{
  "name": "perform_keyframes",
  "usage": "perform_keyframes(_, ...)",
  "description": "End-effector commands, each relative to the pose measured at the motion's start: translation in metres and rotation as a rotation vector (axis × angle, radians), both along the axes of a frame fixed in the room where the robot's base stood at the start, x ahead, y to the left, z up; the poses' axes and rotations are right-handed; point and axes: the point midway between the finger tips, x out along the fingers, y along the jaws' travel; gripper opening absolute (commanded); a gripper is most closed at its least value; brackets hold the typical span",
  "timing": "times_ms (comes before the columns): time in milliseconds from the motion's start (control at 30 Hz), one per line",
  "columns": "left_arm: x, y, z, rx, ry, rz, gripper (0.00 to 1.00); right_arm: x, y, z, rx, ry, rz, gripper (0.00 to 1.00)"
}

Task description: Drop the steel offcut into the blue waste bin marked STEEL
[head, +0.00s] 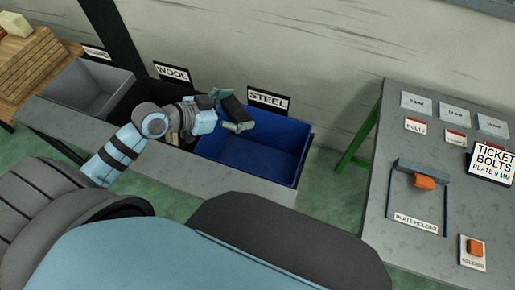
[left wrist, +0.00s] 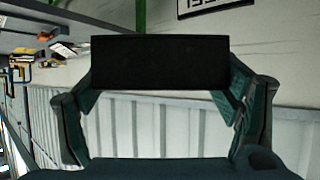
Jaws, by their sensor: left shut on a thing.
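My left gripper (head: 230,110) reaches in from the left and is over the back left part of the blue waste bin (head: 276,150). The bin stands below the wall sign marked STEEL (head: 268,100). The gripper is shut on a dark, flat piece, the steel offcut (head: 236,107). In the left wrist view the offcut (left wrist: 160,62) is a black rectangle spanning between the two green fingers of the left gripper (left wrist: 160,85). The visible bin floor is bare blue; its left part is hidden by my arm. My right gripper is not in view.
Left of the blue bin is a dark bin under the WOOL sign (head: 172,73), partly behind my arm. Further left is a grey bin (head: 90,88). A grey table (head: 385,205) with labels, a plate holder and orange pieces stands to the right.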

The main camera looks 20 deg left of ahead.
Motion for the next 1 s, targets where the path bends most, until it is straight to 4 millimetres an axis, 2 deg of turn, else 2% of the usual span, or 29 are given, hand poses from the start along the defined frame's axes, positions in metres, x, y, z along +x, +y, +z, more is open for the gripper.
perform_keyframes(33, 0.016, 0.003, 0.000, -0.013, 0.001, 0.073, 0.49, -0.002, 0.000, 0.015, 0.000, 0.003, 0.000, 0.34)
perform_keyframes(100, 0.033, 0.005, -0.014, -0.012, 0.003, 0.156, 0.49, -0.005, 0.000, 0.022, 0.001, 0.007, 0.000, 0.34)
perform_keyframes(200, 0.048, 0.002, -0.033, -0.011, 0.002, 0.242, 0.49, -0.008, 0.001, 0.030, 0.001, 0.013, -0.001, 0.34)
perform_keyframes(333, 0.056, -0.006, -0.051, -0.007, 0.000, 0.301, 0.49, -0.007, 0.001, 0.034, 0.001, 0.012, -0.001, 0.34)
perform_keyframes(467, 0.058, -0.007, -0.067, -0.003, -0.003, 0.315, 0.49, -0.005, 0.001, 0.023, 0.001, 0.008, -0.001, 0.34)
perform_keyframes(767, 0.057, -0.006, -0.114, -0.003, -0.003, 0.315, 0.49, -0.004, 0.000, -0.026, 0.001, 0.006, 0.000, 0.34)
perform_keyframes(1000, 0.057, -0.005, -0.116, -0.003, -0.004, 0.316, 0.49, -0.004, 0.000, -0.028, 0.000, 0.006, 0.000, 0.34)
